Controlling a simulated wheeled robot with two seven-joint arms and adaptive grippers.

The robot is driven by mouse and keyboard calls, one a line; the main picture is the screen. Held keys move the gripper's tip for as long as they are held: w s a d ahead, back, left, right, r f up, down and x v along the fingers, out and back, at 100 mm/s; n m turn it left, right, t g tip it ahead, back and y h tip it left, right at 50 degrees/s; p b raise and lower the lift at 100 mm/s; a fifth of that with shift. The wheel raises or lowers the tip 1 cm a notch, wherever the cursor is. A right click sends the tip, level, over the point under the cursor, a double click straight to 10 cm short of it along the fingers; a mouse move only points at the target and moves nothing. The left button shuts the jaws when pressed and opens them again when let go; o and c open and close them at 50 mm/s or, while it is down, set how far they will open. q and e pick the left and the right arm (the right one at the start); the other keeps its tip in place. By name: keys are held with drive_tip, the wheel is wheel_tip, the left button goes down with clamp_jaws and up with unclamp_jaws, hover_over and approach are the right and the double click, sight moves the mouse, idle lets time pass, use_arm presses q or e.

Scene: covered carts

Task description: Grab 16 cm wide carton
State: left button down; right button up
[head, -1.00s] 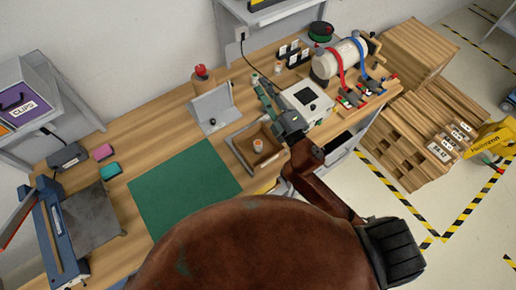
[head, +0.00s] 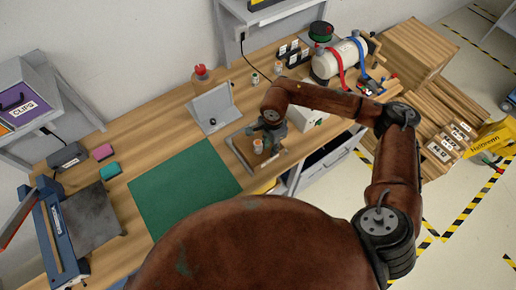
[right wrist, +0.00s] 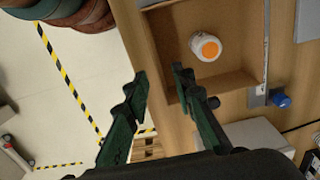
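No thing in view is clearly marked as a 16 cm wide carton, and I cannot read any widths. A shallow, open brown tray or box (head: 241,150) stands on the bench with a small white jar with an orange top (head: 258,146) inside. My right gripper (head: 269,138) is low over this tray, close to the jar. There the brown tray (right wrist: 237,82) and white jar (right wrist: 209,46) lie just beyond and right of the fingertips. My left gripper is out of view.
A white device (head: 312,119) is partly hidden behind my right arm. A grey angled stand (head: 211,108) is behind the tray, and a green mat (head: 183,187) lies left of it. The mat is clear.

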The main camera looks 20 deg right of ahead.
sight(270, 158)
drive_tip(key=f, duration=0.2)
drive_tip(key=f+p, duration=0.1)
drive_tip(key=f, duration=0.1)
drive_tip(key=f+p, duration=0.1)
drive_tip(key=f, duration=0.2)
drive_tip(key=shift+s, duration=0.4)
drive_tip(key=shift+w+f, duration=0.1)
drive_tip(key=shift+f, duration=0.2)
drive_tip(key=shift+c, duration=0.2)
clamp_jaws()
